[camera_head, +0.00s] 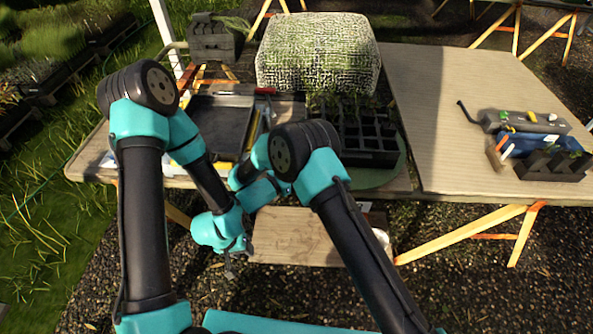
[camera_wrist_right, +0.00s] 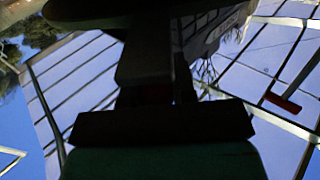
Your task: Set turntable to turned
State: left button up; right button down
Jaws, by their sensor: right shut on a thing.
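The turntable (camera_head: 388,178) is a green disc on the left table, mostly covered by a black multi-cell tray (camera_head: 372,158). My right arm bends left in front of the tray, and its links hide part of the disc. My right gripper (camera_wrist_right: 155,85) is dark and shaded in its wrist view. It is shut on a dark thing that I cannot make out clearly. My left gripper (camera_head: 231,266) hangs low in front of the table, left of the turntable and apart from it. Its fingers are too small to tell open from shut.
A flat dark tray (camera_head: 220,125) lies left of the cell tray. A pale green-flecked block (camera_head: 318,55) stands behind. The right table (camera_head: 450,110) is largely bare, with grey and blue holders (camera_head: 535,145) at its right. A wooden board (camera_head: 295,238) lies low in front.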

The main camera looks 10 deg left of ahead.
jog(key=c, duration=1)
grip_release()
jog(key=shift+w+a, duration=0.2)
jog(key=shift+w, duration=0.05)
jog(key=shift+o, duration=0.2)
jog(key=shift+s+d, duration=0.15)
jog(key=shift+s, duration=0.05)
